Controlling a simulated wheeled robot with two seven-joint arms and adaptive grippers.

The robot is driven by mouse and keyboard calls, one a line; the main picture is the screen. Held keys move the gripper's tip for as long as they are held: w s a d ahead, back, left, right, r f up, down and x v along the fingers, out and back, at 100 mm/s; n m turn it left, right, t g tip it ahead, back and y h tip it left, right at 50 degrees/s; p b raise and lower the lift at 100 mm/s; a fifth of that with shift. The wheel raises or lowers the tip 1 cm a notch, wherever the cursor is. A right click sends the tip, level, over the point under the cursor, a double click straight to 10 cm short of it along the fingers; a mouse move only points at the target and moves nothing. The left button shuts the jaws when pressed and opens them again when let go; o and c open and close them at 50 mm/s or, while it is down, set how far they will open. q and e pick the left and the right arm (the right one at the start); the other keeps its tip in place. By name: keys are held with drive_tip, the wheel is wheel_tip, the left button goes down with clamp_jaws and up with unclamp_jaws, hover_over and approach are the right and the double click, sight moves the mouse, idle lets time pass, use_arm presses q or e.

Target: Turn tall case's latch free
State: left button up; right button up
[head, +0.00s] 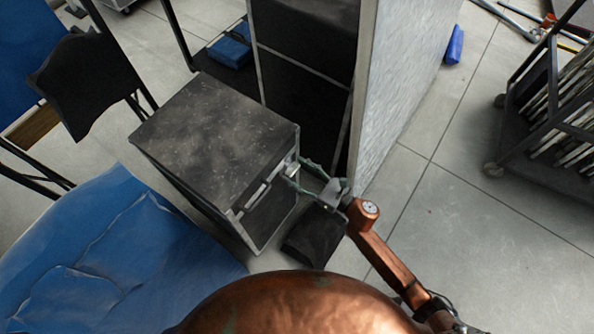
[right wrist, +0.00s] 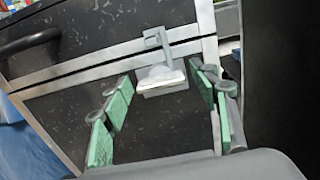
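The tall case (head: 215,130) is a dark, scuffed box with metal edging, standing on the floor at centre left in the head view. Its metal latch (right wrist: 162,75) sits across the silver seam near the case's right corner in the right wrist view. My right gripper (head: 295,175) is at that corner in the head view. In the right wrist view its green-padded fingers (right wrist: 163,105) are spread wide, with the latch between and just beyond them. No contact with the latch shows. My left gripper is in neither view.
A tall grey panel (head: 405,80) stands close behind and right of the case. A small black box (head: 313,237) lies below my right gripper. A blue tarp (head: 110,250) covers the floor at left. A wheeled rack (head: 550,120) stands at far right; floor between is clear.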

drive_tip(key=c, duration=0.9)
drive_tip(key=shift+m, duration=0.6)
drive_tip(key=m+p, duration=0.1)
drive_tip(key=m, duration=0.2)
use_arm(q)
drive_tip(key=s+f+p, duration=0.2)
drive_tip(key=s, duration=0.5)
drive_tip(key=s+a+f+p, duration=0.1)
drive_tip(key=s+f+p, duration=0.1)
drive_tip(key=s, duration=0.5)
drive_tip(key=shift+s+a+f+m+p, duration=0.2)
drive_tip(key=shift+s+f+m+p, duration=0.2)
drive_tip(key=shift+p, duration=0.3)
use_arm(e)
drive_tip(key=shift+w+d+f+m, duration=0.1)
drive_tip(key=shift+f+m, duration=0.05)
drive_tip(key=shift+m, duration=3.35)
drive_tip(key=shift+d+f+m, duration=0.1)
drive_tip(key=shift+m, duration=3.4)
